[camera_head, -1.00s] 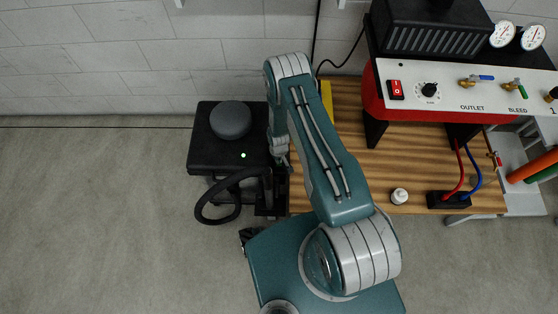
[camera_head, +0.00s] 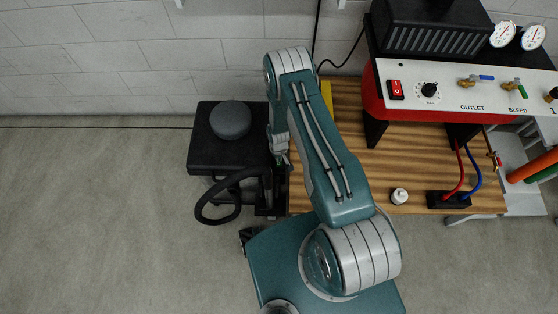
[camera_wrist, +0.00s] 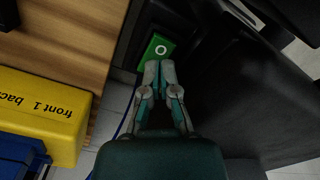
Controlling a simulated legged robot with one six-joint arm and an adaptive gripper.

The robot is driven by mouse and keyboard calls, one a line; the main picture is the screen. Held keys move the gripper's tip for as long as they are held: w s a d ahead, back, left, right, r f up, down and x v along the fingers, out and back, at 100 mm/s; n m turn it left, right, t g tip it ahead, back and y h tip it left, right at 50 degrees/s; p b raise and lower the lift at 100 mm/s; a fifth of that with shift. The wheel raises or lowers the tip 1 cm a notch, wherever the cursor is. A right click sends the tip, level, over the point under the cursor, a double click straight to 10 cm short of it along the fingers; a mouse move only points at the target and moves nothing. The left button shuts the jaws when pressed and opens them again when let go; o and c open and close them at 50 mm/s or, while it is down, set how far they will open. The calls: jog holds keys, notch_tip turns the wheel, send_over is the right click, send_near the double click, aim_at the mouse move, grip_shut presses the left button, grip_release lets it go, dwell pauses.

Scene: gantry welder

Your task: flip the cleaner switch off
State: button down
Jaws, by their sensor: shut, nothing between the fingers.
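The cleaner (camera_head: 205,155) is a black box with a round dark grey knob-like top (camera_head: 230,120) and a black hose, left of the wooden bench in the head view. In the wrist view its green rocker switch (camera_wrist: 157,48) bears a white ring mark and sits in a dark housing. My gripper (camera_wrist: 159,66) is shut and empty, its fingertips at the near end of the switch. Whether they touch it I cannot tell. In the head view my arm mostly hides the gripper and the switch. No light shows on the cleaner's top.
The wooden bench (camera_head: 370,150) carries a red and white control panel (camera_head: 440,88) with a red switch (camera_head: 396,89), and a small white bottle (camera_head: 399,196). The wrist view shows a yellow box (camera_wrist: 40,110) and a blue box (camera_wrist: 20,160). Floor at left is clear.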

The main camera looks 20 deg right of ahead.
jog(key=shift+r, duration=2.35)
notch_tip(320, 180, up, 35)
jog(key=w+m+t, duration=0.1)
jog(key=w+t, duration=0.2)
jog(key=s+r+m+t, duration=0.1)
jog(key=s+r+t, duration=0.1)
jog(key=s+r, duration=1.9)
jog(key=s, duration=0.3)
jog(key=shift+r+t, duration=0.3)
jog(key=shift+r, duration=0.05)
